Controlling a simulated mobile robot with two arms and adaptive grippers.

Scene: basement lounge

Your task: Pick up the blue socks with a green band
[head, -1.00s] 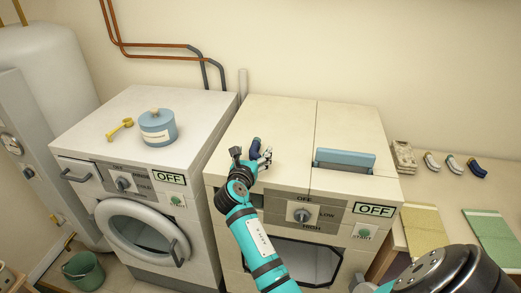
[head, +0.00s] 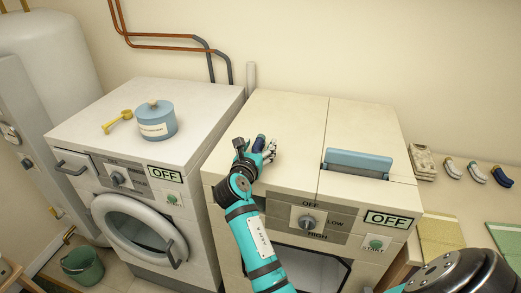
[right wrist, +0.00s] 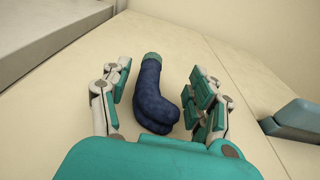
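The blue socks with a green band (right wrist: 158,97) lie on the cream top of the right-hand machine (head: 285,120). In the right wrist view they lie between the two open fingers of my right gripper (right wrist: 163,98), with a gap on each side. In the head view my right gripper (head: 258,150) is over the left part of that top, and a small dark blue bit of the socks (head: 259,143) shows between its fingers. My left gripper does not show.
A blue lidded tub (head: 157,120) and a yellow scoop (head: 117,121) stand on the white washer at left. A blue-grey handle (head: 358,163) rises right of the gripper. Several other folded socks (head: 478,171) lie on the right-hand table by a grey stack (head: 422,161).

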